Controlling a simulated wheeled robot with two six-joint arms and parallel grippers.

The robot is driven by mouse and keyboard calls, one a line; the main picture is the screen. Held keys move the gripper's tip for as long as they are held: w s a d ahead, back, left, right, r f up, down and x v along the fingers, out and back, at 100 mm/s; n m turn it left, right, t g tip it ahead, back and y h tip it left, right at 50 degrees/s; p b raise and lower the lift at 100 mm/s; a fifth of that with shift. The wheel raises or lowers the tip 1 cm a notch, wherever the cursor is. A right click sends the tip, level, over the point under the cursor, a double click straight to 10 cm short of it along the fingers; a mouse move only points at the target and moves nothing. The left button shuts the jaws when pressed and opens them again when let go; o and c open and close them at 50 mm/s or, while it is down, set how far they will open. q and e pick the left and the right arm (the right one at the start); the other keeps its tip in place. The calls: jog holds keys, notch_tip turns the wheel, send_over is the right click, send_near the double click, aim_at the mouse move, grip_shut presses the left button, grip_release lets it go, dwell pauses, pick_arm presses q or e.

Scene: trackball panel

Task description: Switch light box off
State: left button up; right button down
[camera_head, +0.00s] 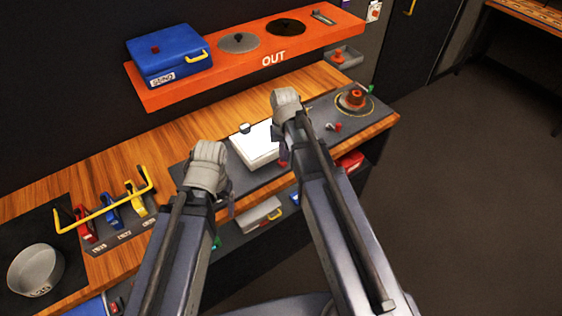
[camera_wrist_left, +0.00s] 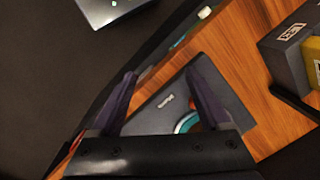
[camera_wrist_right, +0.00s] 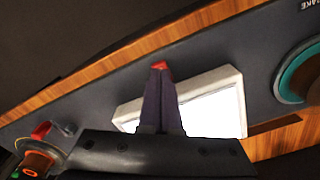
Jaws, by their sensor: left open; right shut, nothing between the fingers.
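The light box (camera_head: 255,147) is a white box on the dark panel of the wooden counter. In the right wrist view its white frame surrounds a brightly lit face (camera_wrist_right: 215,108). My right gripper (camera_wrist_right: 160,70) is shut and empty, pointing down over the box's edge. A small red part (camera_wrist_right: 160,65) shows right at its fingertips; I cannot tell whether they touch. In the head view the right wrist (camera_head: 286,105) hides its fingers. My left gripper (camera_wrist_left: 163,80) is open and empty above the dark panel, with a teal-ringed dial (camera_wrist_left: 187,122) partly showing between its fingers.
A trackball-like orange knob (camera_head: 355,98) and a small red switch (camera_head: 336,127) are to the right on the panel. A yellow bar (camera_head: 100,212) over coloured handles is at left. An orange shelf (camera_head: 225,75) holding a blue box (camera_head: 168,58) runs behind.

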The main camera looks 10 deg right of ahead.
aim_at(283, 164)
jog(key=shift+f+b, duration=0.9)
jog(key=shift+f, duration=0.05)
dwell(0.4)
jog(key=shift+r, duration=0.1)
notch_tip(283, 164, up, 7)
jog(key=p, duration=0.7)
jog(key=shift+s+a, duration=0.1)
jog(key=s+a+f+n+b, duration=0.1)
jog(key=s+a+n, duration=0.2)
jog(key=s+a, duration=0.2)
jog(key=s+a+f+n+h+b, duration=0.1)
jog(key=s+a+f+n+b, duration=0.1)
jog(key=s+a, duration=0.3)
jog(key=s, duration=0.4)
jog(key=shift+a+f+n+b, duration=0.15)
jog(key=shift+f+n+b, duration=0.15)
jog(key=shift+n, duration=0.1)
